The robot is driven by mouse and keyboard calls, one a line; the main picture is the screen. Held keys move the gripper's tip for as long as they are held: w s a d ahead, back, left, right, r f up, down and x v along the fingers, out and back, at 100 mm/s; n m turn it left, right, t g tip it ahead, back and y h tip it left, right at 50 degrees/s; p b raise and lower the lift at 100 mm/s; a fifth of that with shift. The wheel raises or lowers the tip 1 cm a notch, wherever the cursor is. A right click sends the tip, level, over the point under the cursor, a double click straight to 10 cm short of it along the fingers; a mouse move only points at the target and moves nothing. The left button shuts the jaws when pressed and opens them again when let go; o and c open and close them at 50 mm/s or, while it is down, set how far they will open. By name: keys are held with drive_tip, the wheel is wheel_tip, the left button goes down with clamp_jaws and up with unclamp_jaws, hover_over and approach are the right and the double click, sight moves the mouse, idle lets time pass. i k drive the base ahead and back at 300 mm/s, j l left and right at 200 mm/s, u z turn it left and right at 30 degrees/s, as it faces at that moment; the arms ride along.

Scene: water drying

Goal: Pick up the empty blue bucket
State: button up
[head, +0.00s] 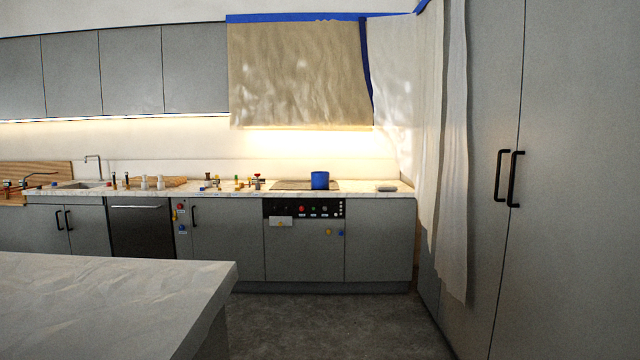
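A small blue bucket (320,180) stands upright on the far counter (360,193), at the right part of a dark hob-like panel. It is far from me, and I cannot see whether it is empty. My gripper is not in view.
A pale island top (110,300) fills the lower left. Grey floor (330,325) is clear between it and the far cabinets. Tall grey cabinets (570,180) and a hanging sheet (452,150) stand at right. Small fittings, a sink (78,185) and a grey item (386,188) line the counter.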

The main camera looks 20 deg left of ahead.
sight(319, 179)
drive_tip(key=i+j+u, duration=0.3)
drive_tip(key=i+j, duration=0.15)
drive_tip(key=i, duration=0.35)
drive_tip(key=i+j+u, duration=0.35)
drive_tip(key=i, duration=0.5)
drive_tip(key=i+u, duration=0.3)
drive_tip(key=i, duration=2.55)
drive_tip(key=l, duration=0.1)
